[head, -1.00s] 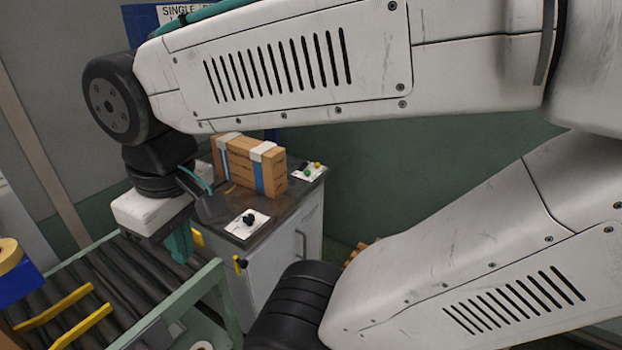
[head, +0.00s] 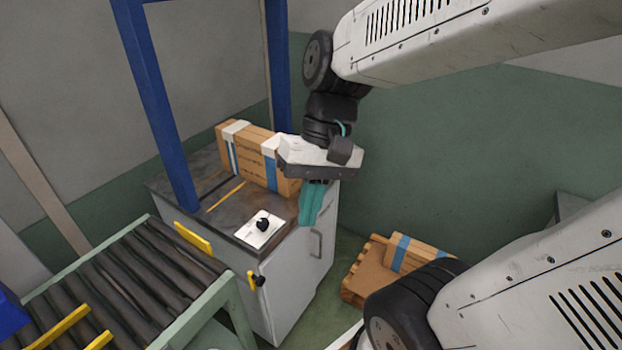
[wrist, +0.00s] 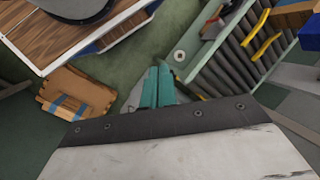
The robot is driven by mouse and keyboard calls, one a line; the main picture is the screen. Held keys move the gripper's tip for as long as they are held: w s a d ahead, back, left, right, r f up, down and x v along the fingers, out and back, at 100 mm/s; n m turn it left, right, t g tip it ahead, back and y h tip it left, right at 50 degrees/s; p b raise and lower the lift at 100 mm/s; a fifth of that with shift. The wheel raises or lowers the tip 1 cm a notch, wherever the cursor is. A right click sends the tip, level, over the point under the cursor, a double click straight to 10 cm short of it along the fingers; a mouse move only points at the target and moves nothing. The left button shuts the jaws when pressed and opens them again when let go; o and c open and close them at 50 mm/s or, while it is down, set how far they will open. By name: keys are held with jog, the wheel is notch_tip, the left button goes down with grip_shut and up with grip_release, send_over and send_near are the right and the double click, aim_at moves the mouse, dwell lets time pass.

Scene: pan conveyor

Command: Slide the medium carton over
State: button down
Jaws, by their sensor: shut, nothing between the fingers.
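A brown carton (head: 254,157) with blue straps and white corner pieces stands upright on the dark top of a cabinet (head: 222,208) in the head view. My gripper (head: 311,204) is at the carton's right end in that view, its teal fingers pointing down near the cabinet's right edge. Its body covers part of that end. I cannot tell whether the fingers touch the carton. In the wrist view the fingers (wrist: 156,87) are shut together with nothing between them, and the cabinet carton cannot be made out.
A roller conveyor (head: 130,280) with yellow guides meets the cabinet's left side. Blue posts (head: 155,100) rise from the cabinet. A white plate with a black knob (head: 262,226) sits at the front of its top. A pallet (head: 368,272) with another blue-taped carton (head: 418,254) lies right.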

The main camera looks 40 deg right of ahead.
jog(key=w+d+f+m+t+y, duration=0.3)
jog(key=w+d+f+m+y, duration=0.15)
jog(key=w+m, duration=0.3)
jog(key=w+d+f+m+t+y, duration=0.35)
jog(key=w+m+y, duration=0.3)
jog(key=w, duration=0.25)
jog(key=w+d+f+m+t+h, duration=0.2)
jog(key=d+f+m+t+h, duration=0.85)
jog(key=d+f+m, duration=0.65)
jog(key=w+a, duration=0.1)
jog(key=w, duration=0.3)
jog(key=w+a+n+t+y, duration=0.1)
jog(key=w, duration=0.3)
jog(key=w+a+n, duration=0.1)
jog(key=w, duration=0.4)
jog(key=shift+a+r+t+y, duration=0.3)
jog(key=shift+a+r+y, duration=0.05)
jog(key=shift+a, duration=0.05)
